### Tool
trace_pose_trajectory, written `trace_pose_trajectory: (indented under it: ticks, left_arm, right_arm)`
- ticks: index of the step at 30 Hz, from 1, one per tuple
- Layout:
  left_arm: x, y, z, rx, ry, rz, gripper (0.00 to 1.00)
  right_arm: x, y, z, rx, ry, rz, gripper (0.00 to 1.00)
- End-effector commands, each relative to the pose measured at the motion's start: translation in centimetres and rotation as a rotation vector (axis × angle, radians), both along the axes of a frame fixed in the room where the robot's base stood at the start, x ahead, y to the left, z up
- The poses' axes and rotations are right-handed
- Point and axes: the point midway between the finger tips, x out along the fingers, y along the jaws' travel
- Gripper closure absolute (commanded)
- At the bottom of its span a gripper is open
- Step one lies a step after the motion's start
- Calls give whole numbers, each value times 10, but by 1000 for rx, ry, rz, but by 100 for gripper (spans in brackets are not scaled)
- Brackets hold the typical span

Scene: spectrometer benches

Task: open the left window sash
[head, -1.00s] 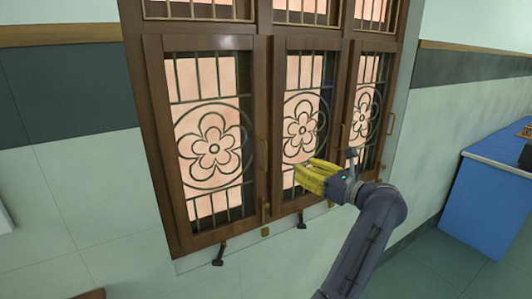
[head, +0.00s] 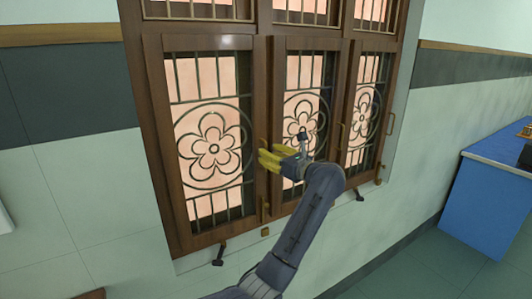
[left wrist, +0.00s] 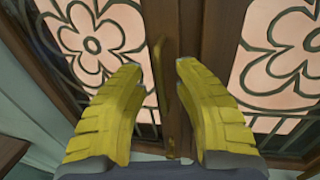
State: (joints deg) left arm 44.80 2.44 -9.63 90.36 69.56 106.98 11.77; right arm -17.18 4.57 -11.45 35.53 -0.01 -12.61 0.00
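The left window sash (head: 173,130) is a brown wooden frame with a flower grille in the head view, and it looks closed. Its upright brass handle (head: 264,146) is on its right stile, partly hidden by my left gripper (head: 265,158). The gripper has yellow fingers and is at the handle's height. In the left wrist view the fingers are spread apart, and the handle (left wrist: 158,72) shows in the gap between them, nearer the left finger. I cannot tell whether they touch it. The left sash (left wrist: 110,100) is on the left there. My right gripper is not in view.
The middle sash (head: 282,70) and right sash (head: 350,70) stand beside the left one. A small brass latch (head: 264,209) is low on the left sash. A dark stay (head: 218,256) juts out below the frame. A blue bench (head: 485,212) stands at the far right.

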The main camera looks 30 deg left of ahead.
Motion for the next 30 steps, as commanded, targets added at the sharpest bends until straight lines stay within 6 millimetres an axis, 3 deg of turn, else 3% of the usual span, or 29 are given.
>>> trace_pose_trajectory:
  ticks: [7,19,27,30]
  left_arm:
    - [5,16,1,1,-1,0,69]
    - [5,19,0,0,-1,0,66]
    - [5,19,0,0,0,0,98]
    - [5,19,0,0,0,0,100]
  right_arm:
    - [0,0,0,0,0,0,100]
    - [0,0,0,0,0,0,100]
    - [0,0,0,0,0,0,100]
    - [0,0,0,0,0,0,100]
